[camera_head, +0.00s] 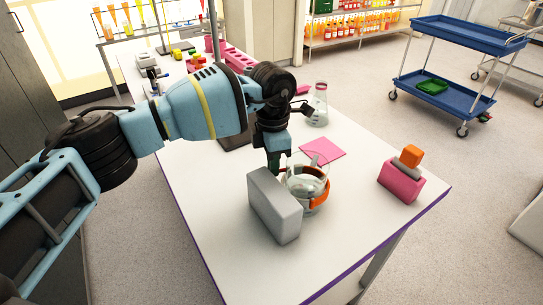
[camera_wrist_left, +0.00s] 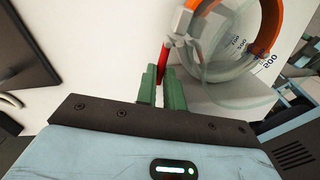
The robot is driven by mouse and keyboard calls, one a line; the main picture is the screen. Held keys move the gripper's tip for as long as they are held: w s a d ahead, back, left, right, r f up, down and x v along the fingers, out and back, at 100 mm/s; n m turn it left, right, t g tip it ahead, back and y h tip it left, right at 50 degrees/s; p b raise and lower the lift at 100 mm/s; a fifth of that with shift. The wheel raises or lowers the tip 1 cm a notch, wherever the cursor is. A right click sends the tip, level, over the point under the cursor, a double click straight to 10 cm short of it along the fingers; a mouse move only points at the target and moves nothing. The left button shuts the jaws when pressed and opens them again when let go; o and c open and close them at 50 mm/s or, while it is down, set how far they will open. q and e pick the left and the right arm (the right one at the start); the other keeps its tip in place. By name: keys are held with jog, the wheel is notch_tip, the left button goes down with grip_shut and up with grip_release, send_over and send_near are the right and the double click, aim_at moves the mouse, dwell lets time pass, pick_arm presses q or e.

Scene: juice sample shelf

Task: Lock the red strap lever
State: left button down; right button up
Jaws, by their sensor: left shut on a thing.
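The red strap lever (camera_wrist_left: 163,62) is a thin red bar in the left wrist view, beside a glass beaker (camera_wrist_left: 225,60) with an orange strap (camera_wrist_left: 268,30) around it. My left gripper (camera_wrist_left: 162,72) has green fingers shut on the lever. In the head view the left gripper (camera_head: 274,165) points down at the far left side of the beaker (camera_head: 308,172), and the lever is mostly hidden there. The orange strap (camera_head: 318,200) shows low on the beaker, which stands upright against a grey block (camera_head: 272,205). My right gripper is not in view.
A pink block (camera_head: 400,185) with grey and orange pieces on top stands at the right of the white table. The front of the table is clear.

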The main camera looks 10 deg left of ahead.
pick_arm(q)
jog(key=shift+s+d+r+n+p, duration=0.15)
jog(key=shift+s+n+p, duration=0.1)
jog(key=shift+n+p, duration=0.4)
jog(key=shift+n, duration=0.45)
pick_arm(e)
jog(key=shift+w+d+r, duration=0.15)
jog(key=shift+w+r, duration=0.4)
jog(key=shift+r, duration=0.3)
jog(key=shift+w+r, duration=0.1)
pick_arm(q)
jog(key=c, duration=1.5)
grip_release()
jog(key=shift+f, duration=0.2)
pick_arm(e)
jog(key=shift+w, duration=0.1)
pick_arm(q)
jog(key=shift+s+d+r, duration=0.1)
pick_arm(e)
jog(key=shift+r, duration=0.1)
